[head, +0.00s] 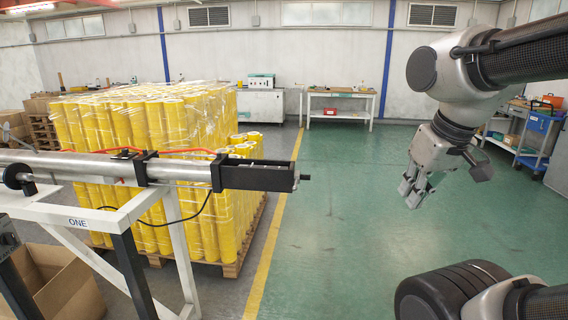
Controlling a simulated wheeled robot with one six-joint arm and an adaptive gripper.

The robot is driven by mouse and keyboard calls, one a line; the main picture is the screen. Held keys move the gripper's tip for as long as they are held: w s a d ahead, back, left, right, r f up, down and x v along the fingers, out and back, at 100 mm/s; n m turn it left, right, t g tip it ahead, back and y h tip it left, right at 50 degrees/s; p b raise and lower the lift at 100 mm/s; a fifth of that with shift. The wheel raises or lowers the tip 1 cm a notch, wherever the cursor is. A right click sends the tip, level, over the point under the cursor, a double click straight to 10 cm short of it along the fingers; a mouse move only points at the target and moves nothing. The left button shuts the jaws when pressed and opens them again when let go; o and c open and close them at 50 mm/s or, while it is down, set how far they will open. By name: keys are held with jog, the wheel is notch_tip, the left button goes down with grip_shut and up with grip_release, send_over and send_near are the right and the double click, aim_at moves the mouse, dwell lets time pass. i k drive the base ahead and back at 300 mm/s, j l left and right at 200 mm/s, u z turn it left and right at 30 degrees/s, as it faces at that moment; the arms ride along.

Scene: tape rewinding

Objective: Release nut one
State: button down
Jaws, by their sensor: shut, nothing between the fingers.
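A metal shaft (90,166) lies level on a white stand marked "ONE" at the left. Its black end block (258,176) points right, with a small dark tip (303,177) sticking out of its end. No separate nut can be made out at this size. My gripper (409,198) hangs over the green floor at the right, shut and empty. A wide gap lies between it and the shaft's tip.
The white stand (130,212) fills the lower left, with an open cardboard box (55,282) beneath it. A wrapped pallet of yellow rolls (130,113) stands behind. A workbench (340,95) is at the back wall, and a blue cart (537,123) at the right. The green floor between is clear.

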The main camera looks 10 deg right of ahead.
aim_at(297, 173)
jog(key=i+l+u, duration=0.1)
jog(key=i, duration=0.4)
jog(key=i+l, duration=0.35)
jog(key=i, duration=0.15)
jog(key=i+l+u, duration=0.15)
jog(key=i, duration=0.35)
jog(key=k+l+z, duration=0.15)
jog(key=k, duration=0.4)
jog(key=k+l+z, duration=0.15)
jog(key=k+l, duration=0.3)
jog(key=k, duration=0.1)
